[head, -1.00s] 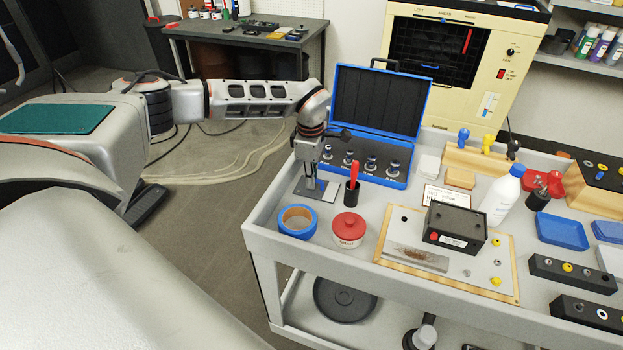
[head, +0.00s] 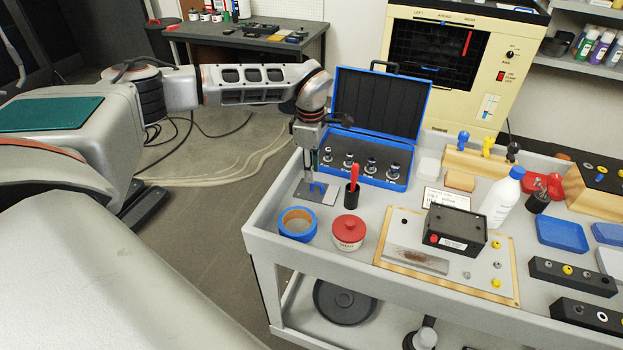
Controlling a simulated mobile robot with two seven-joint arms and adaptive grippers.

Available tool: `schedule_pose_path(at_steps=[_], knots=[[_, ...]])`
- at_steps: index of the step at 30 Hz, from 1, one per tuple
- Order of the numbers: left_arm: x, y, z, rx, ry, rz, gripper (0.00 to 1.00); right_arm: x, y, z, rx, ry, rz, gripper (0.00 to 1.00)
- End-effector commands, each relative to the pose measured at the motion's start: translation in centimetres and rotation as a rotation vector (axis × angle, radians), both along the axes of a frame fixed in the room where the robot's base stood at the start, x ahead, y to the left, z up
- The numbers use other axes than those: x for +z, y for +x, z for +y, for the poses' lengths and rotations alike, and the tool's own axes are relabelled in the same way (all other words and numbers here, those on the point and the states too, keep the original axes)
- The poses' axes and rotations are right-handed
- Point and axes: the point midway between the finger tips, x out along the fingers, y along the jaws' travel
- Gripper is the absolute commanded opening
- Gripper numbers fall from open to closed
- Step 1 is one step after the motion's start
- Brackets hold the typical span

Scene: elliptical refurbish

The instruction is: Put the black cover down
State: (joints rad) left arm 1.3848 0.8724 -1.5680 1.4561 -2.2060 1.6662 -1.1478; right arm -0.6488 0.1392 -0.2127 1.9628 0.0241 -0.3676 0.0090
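My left gripper (head: 308,178) hangs pointing down over the cart's left back corner, just above a flat grey plate (head: 327,196) with a small blue piece on it. The fingers are small and seen edge-on, so I cannot tell whether they are open or shut, or whether they touch the blue piece. A black box-like cover (head: 455,226) with a red spot and a white label sits on the pale board (head: 402,228) in the middle of the cart, away from the gripper. My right gripper is out of view.
An open blue case (head: 366,178) with several knobs stands behind the gripper. A black cup with a red tool (head: 353,187), a blue tape roll (head: 297,223) and a red-lidded jar (head: 348,232) stand close by. A white bottle (head: 503,196) stands behind the board.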

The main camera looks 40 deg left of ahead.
Motion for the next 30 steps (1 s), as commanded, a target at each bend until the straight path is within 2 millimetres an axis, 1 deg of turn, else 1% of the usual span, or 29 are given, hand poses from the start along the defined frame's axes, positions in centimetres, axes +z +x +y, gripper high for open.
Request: schedule_pose_path(at_steps=[1,6,9,12,17,30], knots=[[1.3,0.1,0.1,0.001,0.0,-0.004,0.24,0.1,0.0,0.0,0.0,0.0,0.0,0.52],[4.4,-0.1,0.0,0.0,0.001,-0.003,0.24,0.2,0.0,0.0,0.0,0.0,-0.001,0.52],[5.8,-0.2,0.0,-0.001,0.001,-0.002,0.24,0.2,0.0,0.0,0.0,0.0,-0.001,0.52],[6.6,-0.2,0.0,0.0,0.001,0.0,0.24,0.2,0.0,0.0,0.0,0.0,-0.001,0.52],[7.1,-0.3,0.0,0.0,0.001,0.001,0.24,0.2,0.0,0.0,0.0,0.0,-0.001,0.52],[7.1,-0.3,0.0,0.0,0.001,0.001,0.24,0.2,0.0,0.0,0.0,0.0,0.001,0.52]])
